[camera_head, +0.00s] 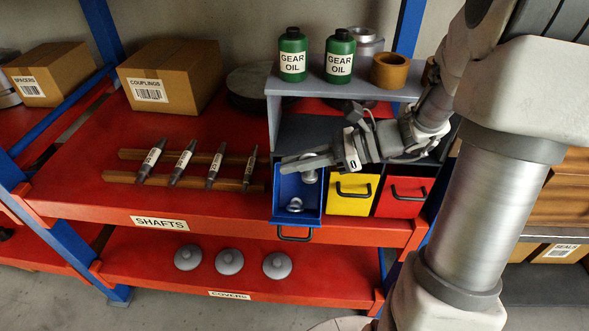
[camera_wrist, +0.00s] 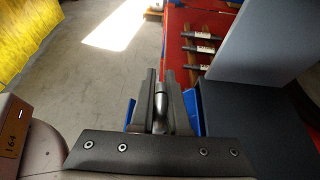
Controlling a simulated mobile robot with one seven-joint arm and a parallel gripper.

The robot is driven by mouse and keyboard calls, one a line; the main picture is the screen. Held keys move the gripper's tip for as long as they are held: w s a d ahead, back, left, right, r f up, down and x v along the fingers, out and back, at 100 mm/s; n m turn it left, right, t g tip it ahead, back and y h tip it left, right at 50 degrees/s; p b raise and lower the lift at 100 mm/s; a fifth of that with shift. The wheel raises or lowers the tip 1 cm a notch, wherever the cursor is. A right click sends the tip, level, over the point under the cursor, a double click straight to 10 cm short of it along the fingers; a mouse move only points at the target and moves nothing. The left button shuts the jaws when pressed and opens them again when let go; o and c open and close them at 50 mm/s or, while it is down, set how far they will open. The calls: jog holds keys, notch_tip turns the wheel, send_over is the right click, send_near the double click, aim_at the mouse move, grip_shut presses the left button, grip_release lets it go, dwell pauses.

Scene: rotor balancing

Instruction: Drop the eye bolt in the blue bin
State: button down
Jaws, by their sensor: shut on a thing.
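The blue bin (camera_head: 317,218) is a drawer pulled out at the left of a row of bins on the red shelf. My gripper (camera_head: 300,162) is over the back part of this open bin. It is shut on a grey metal eye bolt (camera_head: 310,176), which hangs below the fingers over the bin. In the wrist view a grey rounded part of the eye bolt (camera_wrist: 158,82) shows between the fingers. Another grey metal piece with a ring (camera_head: 294,205) lies inside the blue bin. The fingers hide part of the held bolt.
A yellow bin (camera_head: 352,207) and a red bin (camera_head: 402,209) sit shut to the right. A grey shelf (camera_head: 300,88) with green gear oil bottles (camera_head: 292,55) is above the bins. Several shafts (camera_head: 182,162) lie on wooden rails to the left.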

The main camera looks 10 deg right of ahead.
jog(key=shift+w+f, duration=0.15)
jog(key=shift+w, duration=0.05)
jog(key=c, duration=0.8)
grip_release()
jog(key=shift+c, duration=0.2)
jog(key=shift+s, duration=0.1)
